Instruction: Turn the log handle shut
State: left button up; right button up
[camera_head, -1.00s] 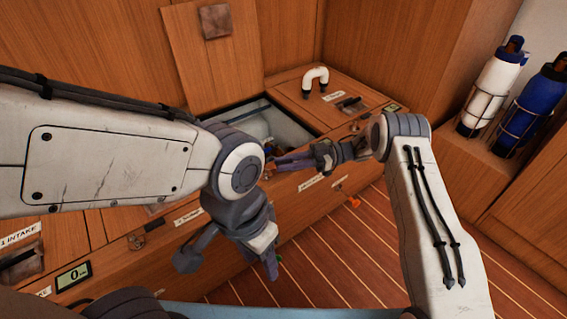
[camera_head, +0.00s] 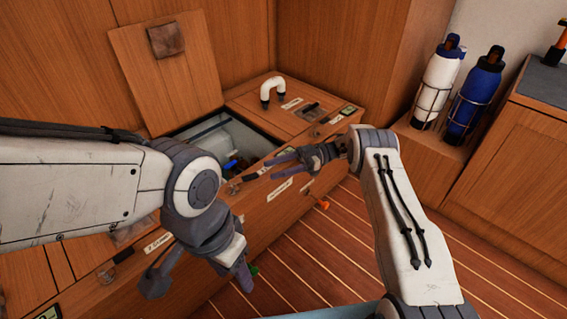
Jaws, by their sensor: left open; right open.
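I cannot single out the log handle for sure; the labels are too small to read. An open hatch (camera_head: 186,131) in the wooden bench shows a pale shape and a small blue part (camera_head: 231,164) inside, partly hidden by my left arm. My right gripper (camera_head: 270,168) is open and empty, its fingers pointing left above the bench's front edge by the hatch. My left gripper (camera_head: 200,281) is open and empty, low in front of the bench. A small ring-like fitting (camera_head: 106,272) sits on the bench front, left of my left gripper.
The raised wooden lid (camera_head: 165,75) leans against the back wall. A white bent pipe (camera_head: 272,91) and a small display (camera_head: 348,110) are on the bench top. An orange part (camera_head: 322,204) sticks out at the front. Racked bottles (camera_head: 474,100) stand right. The striped floor (camera_head: 330,255) is clear.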

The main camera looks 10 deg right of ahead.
jog(key=shift+v, duration=1.5)
jog(key=shift+c, duration=0.3)
